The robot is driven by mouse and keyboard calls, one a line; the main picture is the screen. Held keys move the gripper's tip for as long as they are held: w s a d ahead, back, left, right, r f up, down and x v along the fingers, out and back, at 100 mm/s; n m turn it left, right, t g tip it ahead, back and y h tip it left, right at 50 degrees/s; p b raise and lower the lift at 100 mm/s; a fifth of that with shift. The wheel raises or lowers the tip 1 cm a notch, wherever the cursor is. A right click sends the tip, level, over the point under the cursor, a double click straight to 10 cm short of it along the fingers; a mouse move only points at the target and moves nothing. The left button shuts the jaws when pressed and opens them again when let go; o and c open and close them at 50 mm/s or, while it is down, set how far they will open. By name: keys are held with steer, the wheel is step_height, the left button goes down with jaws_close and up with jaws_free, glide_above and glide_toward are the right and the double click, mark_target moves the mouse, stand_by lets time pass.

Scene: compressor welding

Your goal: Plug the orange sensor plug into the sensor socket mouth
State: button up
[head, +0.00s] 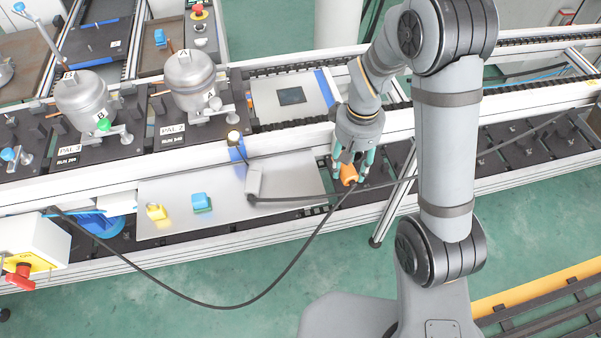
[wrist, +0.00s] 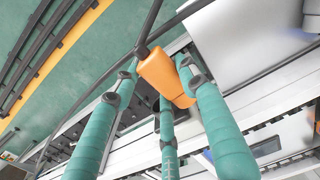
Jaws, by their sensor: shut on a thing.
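The orange sensor plug (head: 348,175) is held between the teal fingers of my gripper (head: 351,170), in front of the conveyor's front rail in the head view. The wrist view shows the plug (wrist: 166,80) tilted among the fingers, with a dark cable leaving its upper end. My gripper is shut on it. I cannot make out the sensor socket mouth for certain in either view. The plug is apart from the compressors and from the small grey block on the metal plate.
The plug's cable (head: 222,307) loops low to the left. Another dark cable crosses behind the gripper. Two compressors (head: 188,82) (head: 84,100) stand on pallets.

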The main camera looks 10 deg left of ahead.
steer(key=a+r, duration=0.4)
steer(key=r, duration=0.3)
steer(key=shift+m, duration=0.4)
steer(key=s+d, duration=0.1)
steer(key=s, duration=0.1)
steer(key=s+d+r, duration=0.1)
steer(key=s+d, duration=0.1)
steer(key=shift+s+d+r, duration=0.15)
steer(key=shift+s+d, duration=0.1)
steer(key=shift+s, duration=0.35)
steer(key=p, duration=0.2)
glide_above(299, 185)
step_height(299, 185, down, 7)
steer(key=shift+w+f, duration=0.1)
step_height(299, 185, down, 3)
steer(key=shift+r+p, duration=0.1)
steer(key=shift+p, duration=0.2)
steer(key=shift+f, duration=0.4)
steer(key=shift+f, duration=0.1)
